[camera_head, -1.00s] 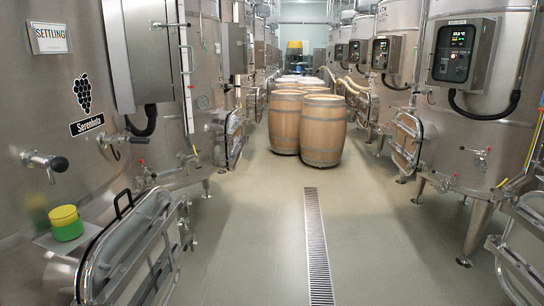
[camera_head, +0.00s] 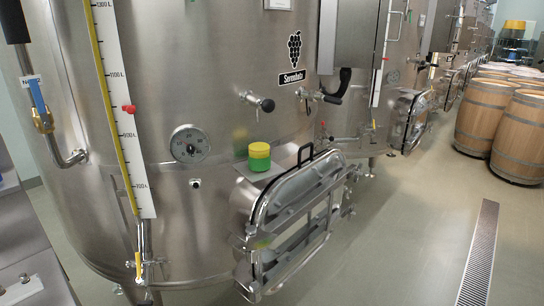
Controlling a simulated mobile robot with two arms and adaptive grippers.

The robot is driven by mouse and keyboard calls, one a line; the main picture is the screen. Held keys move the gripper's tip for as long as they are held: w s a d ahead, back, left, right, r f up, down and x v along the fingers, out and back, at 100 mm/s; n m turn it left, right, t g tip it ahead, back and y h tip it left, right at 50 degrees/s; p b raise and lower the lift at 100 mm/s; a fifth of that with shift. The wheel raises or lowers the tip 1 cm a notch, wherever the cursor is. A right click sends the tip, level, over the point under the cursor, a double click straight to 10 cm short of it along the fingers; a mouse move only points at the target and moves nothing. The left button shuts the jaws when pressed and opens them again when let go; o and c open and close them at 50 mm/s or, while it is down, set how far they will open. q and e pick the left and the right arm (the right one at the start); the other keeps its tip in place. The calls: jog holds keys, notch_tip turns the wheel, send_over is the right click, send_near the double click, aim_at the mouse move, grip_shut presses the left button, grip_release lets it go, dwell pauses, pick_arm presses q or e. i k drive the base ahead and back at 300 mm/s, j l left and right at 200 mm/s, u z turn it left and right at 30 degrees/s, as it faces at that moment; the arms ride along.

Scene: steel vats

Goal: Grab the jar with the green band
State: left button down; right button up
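A small jar (camera_head: 259,157) with a yellow upper part and a green lower part stands upright on a flat steel ledge (camera_head: 287,160) on the front of the large steel vat. The ledge is just above the vat's hatch door. A blurred reflection of the jar shows in the vat wall behind it. Neither of my grippers is in view.
The vat's hatch door (camera_head: 298,221) with its steel frame juts out just below and right of the jar. A valve handle (camera_head: 262,103) sticks out above the jar. A dial gauge (camera_head: 189,144) is to its left. Wooden barrels (camera_head: 484,115) stand at right; the floor around the drain grate (camera_head: 480,252) is clear.

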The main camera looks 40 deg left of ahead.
aim_at(260, 147)
jog(key=u, duration=1.25)
